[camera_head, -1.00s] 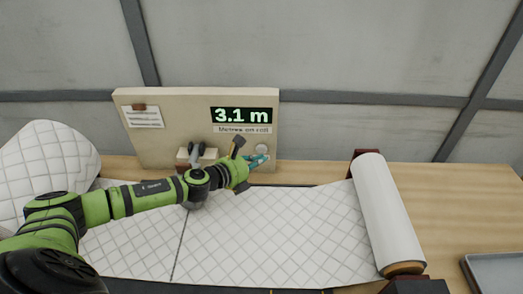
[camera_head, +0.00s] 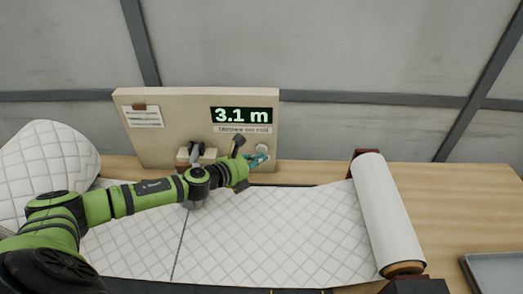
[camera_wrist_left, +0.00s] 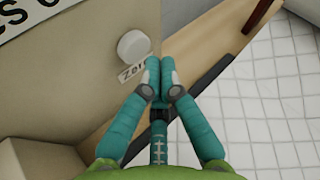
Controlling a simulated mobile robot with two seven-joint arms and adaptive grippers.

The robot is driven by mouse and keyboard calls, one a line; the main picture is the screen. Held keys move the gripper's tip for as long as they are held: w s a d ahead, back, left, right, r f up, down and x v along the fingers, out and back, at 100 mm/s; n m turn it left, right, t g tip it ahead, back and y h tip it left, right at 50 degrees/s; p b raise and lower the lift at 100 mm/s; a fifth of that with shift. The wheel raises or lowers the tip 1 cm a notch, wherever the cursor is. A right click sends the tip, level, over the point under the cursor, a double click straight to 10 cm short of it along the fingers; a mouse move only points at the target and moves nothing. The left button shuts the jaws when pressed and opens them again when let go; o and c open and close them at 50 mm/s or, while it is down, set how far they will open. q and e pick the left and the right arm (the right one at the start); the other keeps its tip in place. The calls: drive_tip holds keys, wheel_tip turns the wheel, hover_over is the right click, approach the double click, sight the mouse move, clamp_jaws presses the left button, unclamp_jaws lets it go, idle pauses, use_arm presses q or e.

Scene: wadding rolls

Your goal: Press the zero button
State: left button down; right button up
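The zero button is a round white knob (camera_wrist_left: 134,46) on the beige panel (camera_wrist_left: 60,75), with a label (camera_wrist_left: 133,72) reading "Zero" beneath it. In the head view the button (camera_head: 262,149) shows at the panel's lower right, and the display (camera_head: 241,115) above it reads 3.1 m. My left gripper (camera_head: 258,160) is just below the button. In the wrist view its teal fingertips (camera_wrist_left: 161,66) are together with nothing between them, a little to the right of and below the button, and appear apart from it. My right gripper is not in view.
A quilted white sheet (camera_head: 280,235) lies across the table (camera_head: 455,205). A white roll (camera_head: 388,210) stands at its right end and a larger quilted roll (camera_head: 45,160) at the left. A grey tray (camera_head: 500,272) is at the lower right.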

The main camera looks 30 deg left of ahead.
use_arm(q)
drive_tip(key=shift+w+a, duration=0.1)
drive_tip(key=shift+w, duration=0.05)
idle(0.4)
drive_tip(key=shift+w+a, duration=0.1)
drive_tip(key=shift+w, duration=0.15)
drive_tip(key=shift+w+a, duration=0.2)
drive_tip(key=shift+w, duration=0.2)
idle(0.8)
idle(0.3)
drive_tip(key=shift+s+d+p, duration=0.3)
drive_tip(key=shift+s+d, duration=0.05)
drive_tip(key=shift+s, duration=0.45)
drive_tip(key=shift+s+d+p, duration=0.1)
drive_tip(key=shift+s+d, duration=0.25)
drive_tip(key=shift+s, duration=0.4)
drive_tip(key=shift+s+d+p, duration=0.1)
drive_tip(key=shift+s+d, duration=0.3)
drive_tip(key=shift+s, duration=0.35)
drive_tip(key=shift+s+d+p, duration=0.1)
drive_tip(key=shift+s+d, duration=0.25)
drive_tip(key=shift+s, duration=0.4)
